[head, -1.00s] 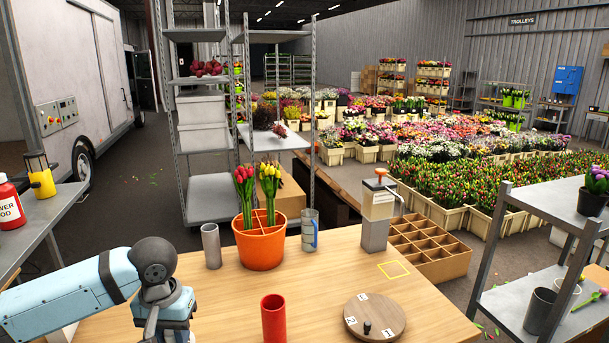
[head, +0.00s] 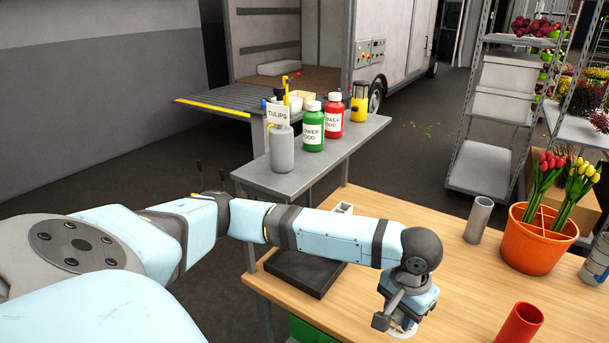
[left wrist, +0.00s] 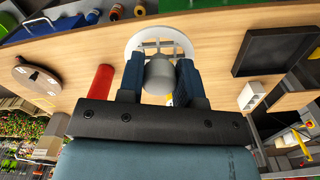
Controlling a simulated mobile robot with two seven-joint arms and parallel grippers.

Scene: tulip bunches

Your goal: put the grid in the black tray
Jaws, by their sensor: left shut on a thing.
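The grid is a round white ring with crossing bars; its edge (head: 403,331) shows under my left gripper (head: 400,312) in the head view. In the left wrist view the grid (left wrist: 134,42) is at the top middle. There my left gripper (left wrist: 160,72) has its two blue fingers closed around a grey rounded knob in front of the grid, hiding part of it. The black tray (head: 302,275) lies on the wooden table to the left of the gripper, partly hidden by my left arm. It also shows in the left wrist view (left wrist: 275,48), apart from the grid. My right gripper is not in view.
A red tube (head: 518,326) stands right of the gripper, and an orange pot of tulips (head: 538,250) behind it. A grey tube (head: 479,220) stands near the pot. A small white block (left wrist: 250,96) is beside the tray. Bottles stand on a grey side table (head: 270,185).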

